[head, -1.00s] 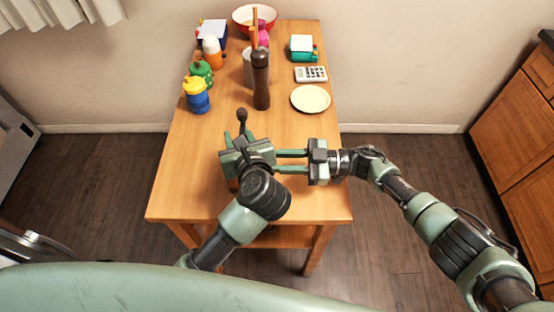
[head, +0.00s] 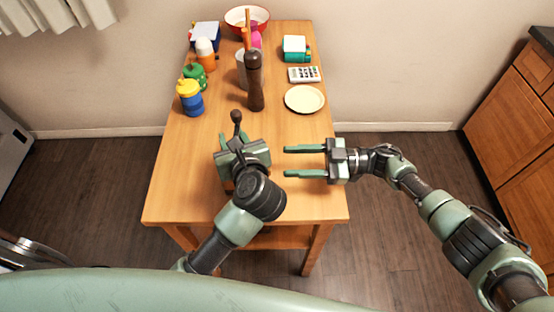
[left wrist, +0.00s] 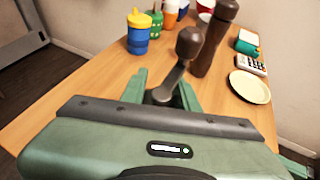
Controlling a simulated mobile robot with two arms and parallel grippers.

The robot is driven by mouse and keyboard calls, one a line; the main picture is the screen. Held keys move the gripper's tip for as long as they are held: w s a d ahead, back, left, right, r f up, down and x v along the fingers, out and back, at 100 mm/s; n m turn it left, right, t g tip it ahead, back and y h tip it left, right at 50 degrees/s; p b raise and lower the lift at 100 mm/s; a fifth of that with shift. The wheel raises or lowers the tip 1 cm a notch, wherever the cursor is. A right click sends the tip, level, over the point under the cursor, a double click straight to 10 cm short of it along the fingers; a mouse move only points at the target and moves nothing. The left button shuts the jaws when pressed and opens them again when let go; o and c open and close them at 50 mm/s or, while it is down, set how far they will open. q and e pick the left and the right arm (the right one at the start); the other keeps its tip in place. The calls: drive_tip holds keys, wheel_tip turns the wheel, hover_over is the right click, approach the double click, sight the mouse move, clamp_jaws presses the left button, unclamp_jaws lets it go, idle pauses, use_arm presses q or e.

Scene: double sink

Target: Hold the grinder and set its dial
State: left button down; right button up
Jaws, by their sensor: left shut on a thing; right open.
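My left gripper (head: 239,142) is shut on a grinder near the front of the wooden table. The gripper hides most of the grinder. A crank with a dark brown knob (head: 236,116) sticks out beyond the fingers. In the left wrist view the knob (left wrist: 189,42) and its metal arm show between the two green fingers (left wrist: 160,93). The dial cannot be made out. My right gripper (head: 287,161) is open and empty over the table's right side, its fingers pointing left towards the left gripper with a gap between.
A tall dark brown mill (head: 255,82) stands beyond the grinder on the table (head: 180,190). A cream plate (head: 305,99) and calculator (head: 304,74) lie at right. A blue and yellow cup (head: 190,99) and other containers stand at left. The table's front is mostly clear.

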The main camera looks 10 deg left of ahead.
use_arm(q)
drive_tip(key=shift+s+f, duration=0.15)
drive_tip(key=shift+f, duration=0.35)
use_arm(e)
drive_tip(key=v, duration=0.6)
drive_tip(key=shift+d, duration=0.1)
use_arm(q)
drive_tip(key=c, duration=1)
unclamp_jaws()
drive_tip(key=shift+o, duration=0.2)
drive_tip(key=shift+r, duration=0.1)
drive_tip(key=shift+r, duration=0.2)
use_arm(e)
drive_tip(key=shift+w, duration=0.1)
